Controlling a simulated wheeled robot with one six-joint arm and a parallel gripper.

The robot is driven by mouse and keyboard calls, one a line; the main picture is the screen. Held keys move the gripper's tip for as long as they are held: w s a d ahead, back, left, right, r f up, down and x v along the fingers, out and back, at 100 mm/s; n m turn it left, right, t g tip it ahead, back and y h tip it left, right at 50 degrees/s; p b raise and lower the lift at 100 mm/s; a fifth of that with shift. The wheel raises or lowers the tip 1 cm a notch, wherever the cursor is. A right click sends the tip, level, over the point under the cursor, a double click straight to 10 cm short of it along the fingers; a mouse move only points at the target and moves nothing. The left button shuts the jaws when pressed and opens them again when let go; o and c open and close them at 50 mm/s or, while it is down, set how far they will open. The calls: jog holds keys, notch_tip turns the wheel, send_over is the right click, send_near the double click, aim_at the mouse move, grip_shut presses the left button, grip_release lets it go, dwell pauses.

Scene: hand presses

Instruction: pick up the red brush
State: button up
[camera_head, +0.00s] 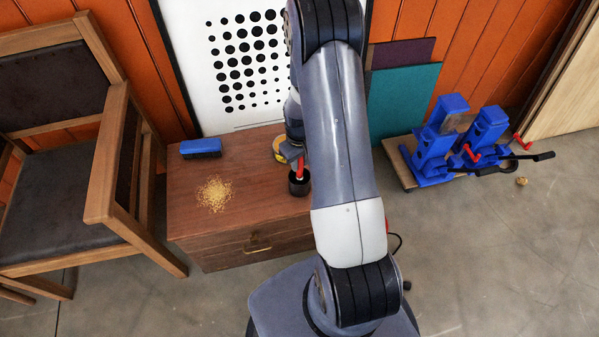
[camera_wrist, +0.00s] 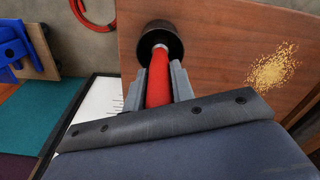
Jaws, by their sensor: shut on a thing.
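The red brush (camera_head: 300,168) is upright over the right part of the brown chest top (camera_head: 245,222), partly hidden by my arm. In the wrist view its red handle (camera_wrist: 159,80) lies between my two grey fingers. My gripper (camera_wrist: 158,84) is shut on this handle. A black round piece (camera_wrist: 160,40) surrounds the brush's lower end, with a pale metal collar inside it. I cannot tell whether it is the brush head or a cup, or whether it touches the chest top.
A blue block (camera_head: 201,148), a pile of yellow grains (camera_head: 214,194) and a yellow round item (camera_head: 279,149) are on the chest. A wooden chair (camera_head: 110,185) stands left. Blue presses (camera_head: 436,140) stand on a board at right. A dotted poster (camera_head: 190,60) leans behind.

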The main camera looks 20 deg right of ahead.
grip_shut()
notch_tip(320, 180, up, 10)
jog(key=shift+r+p, duration=0.15)
jog(key=shift+p, duration=0.6)
jog(key=a+r+m+p, duration=0.2)
jog(key=a+r+p, duration=0.7)
jog(key=r+p, duration=0.1)
jog(key=shift+w+a+p, duration=0.3)
jog(key=shift+w+p, duration=0.05)
jog(key=shift+p, duration=0.25)
jog(key=shift+f, duration=0.1)
jog(key=shift+d, duration=0.1)
